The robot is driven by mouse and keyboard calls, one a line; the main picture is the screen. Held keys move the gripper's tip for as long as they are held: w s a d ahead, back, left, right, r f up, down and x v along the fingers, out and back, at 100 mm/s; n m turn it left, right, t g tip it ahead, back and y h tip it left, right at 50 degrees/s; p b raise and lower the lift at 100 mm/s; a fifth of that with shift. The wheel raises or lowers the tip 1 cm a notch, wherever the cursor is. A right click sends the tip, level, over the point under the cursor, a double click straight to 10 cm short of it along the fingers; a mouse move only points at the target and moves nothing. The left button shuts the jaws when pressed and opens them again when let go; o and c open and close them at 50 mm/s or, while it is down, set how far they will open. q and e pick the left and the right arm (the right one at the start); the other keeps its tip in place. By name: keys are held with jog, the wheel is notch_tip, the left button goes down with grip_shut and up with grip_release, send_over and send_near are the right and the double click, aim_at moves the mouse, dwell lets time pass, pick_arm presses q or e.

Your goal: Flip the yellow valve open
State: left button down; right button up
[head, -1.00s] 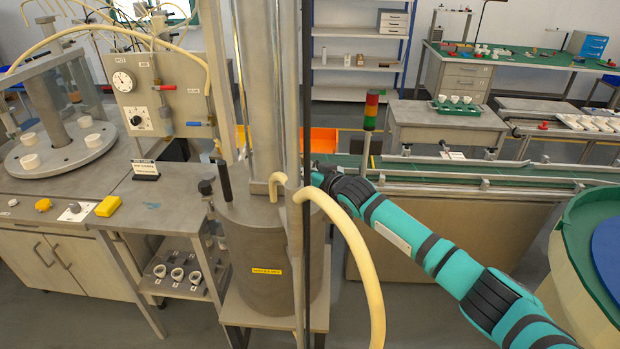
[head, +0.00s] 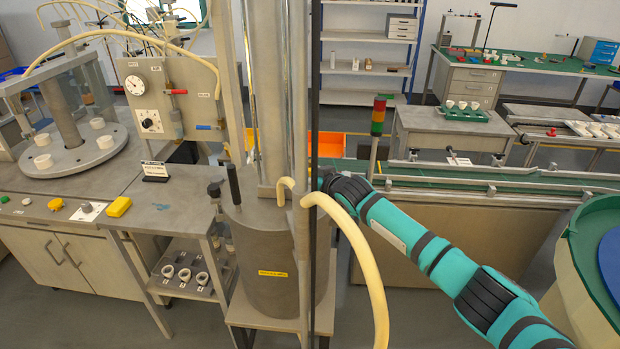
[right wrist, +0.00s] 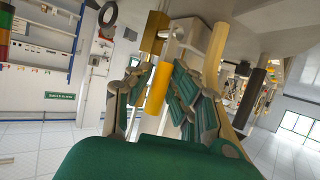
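In the right wrist view a yellow cylindrical handle (right wrist: 160,88), which looks like the valve's lever, hangs between the fingers of my right gripper (right wrist: 162,82). The green-padded fingers stand apart on either side of it. I cannot tell whether they touch it. In the head view my right arm reaches in from the right, and its gripper end is hidden behind the steel column (head: 270,100) above the grey tank (head: 265,265). The yellow valve is not clearly visible there. My left gripper is not in view.
A cream hose (head: 365,255) curves down in front of the tank, close to my right arm. A conveyor (head: 470,178) runs behind the arm. A gauge panel (head: 165,105) and a bench (head: 180,192) stand at left. A green-rimmed round bin (head: 570,245) is at right.

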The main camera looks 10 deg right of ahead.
jog(key=o, duration=0.3)
jog(key=shift+r, duration=0.1)
jog(key=shift+o, duration=0.2)
jog(key=shift+r, duration=0.1)
jog(key=v, duration=1.2)
